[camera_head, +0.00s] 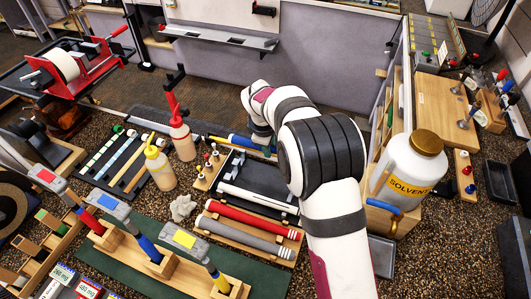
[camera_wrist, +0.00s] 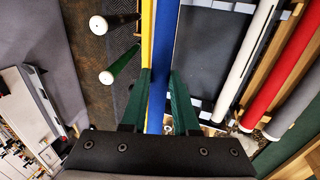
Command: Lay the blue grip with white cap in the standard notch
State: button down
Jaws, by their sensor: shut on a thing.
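My gripper (camera_wrist: 158,78) has its two dark green fingers closed around a long blue grip (camera_wrist: 163,50), which runs away from the wrist camera. In the head view, part of the blue grip (camera_head: 240,141) shows left of my gripper, with a yellow strip beside it. In the wrist view, a yellow strip (camera_wrist: 147,40) lies along its left side. I cannot make out the white cap. My fingertips are largely hidden by my arm in the head view. A dark tray (camera_head: 262,178) lies below the gripper. No notch can be identified as the standard one.
A wooden rack holds a red grip (camera_head: 245,218) and a grey grip (camera_head: 240,236), with a white one (camera_head: 255,197) behind. Two bottles (camera_head: 182,140) stand to the left. A solvent jug (camera_head: 408,170) stands right of my arm.

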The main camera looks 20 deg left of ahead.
jog(key=shift+f, duration=0.1)
jog(key=shift+f, duration=4.2)
jog(key=c, duration=0.6)
grip_release()
jog(key=shift+r, duration=0.1)
jog(key=v, duration=1.5)
jog(key=shift+r, duration=0.3)
jog(key=shift+s, duration=0.15)
